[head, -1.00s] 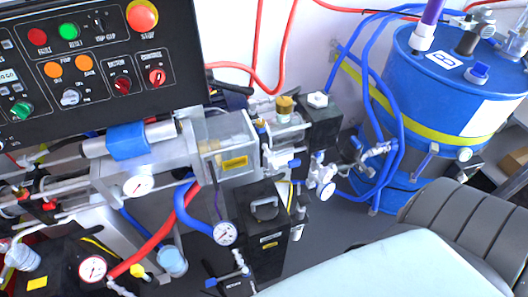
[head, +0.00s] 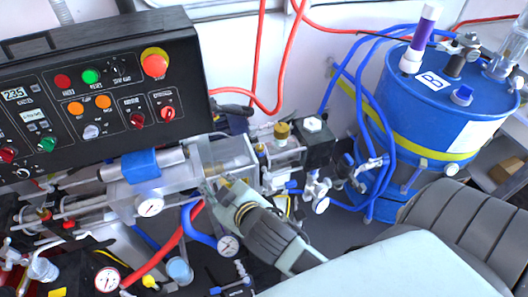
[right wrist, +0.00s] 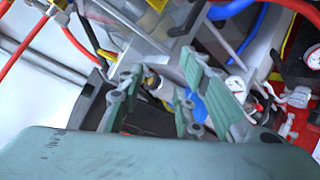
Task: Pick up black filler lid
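My right gripper (head: 222,192) reaches in from the lower right over the pump unit, below the clear-sided housing (head: 228,155). In the right wrist view its green fingers (right wrist: 165,98) stand apart, with nothing clearly held between them. The black filler lid, with its raised handle on top of a black box, is hidden behind my right gripper and forearm in the head view. In the right wrist view a dark surface shows behind the fingers, but I cannot tell if it is the lid. My left gripper is not in view.
A black control panel (head: 95,100) stands at upper left. A blue drum (head: 440,110) with hoses stands at right. Pressure gauges (head: 228,246), a red hose (head: 168,255) and a blue hose (head: 196,226) lie close to my right gripper's left side.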

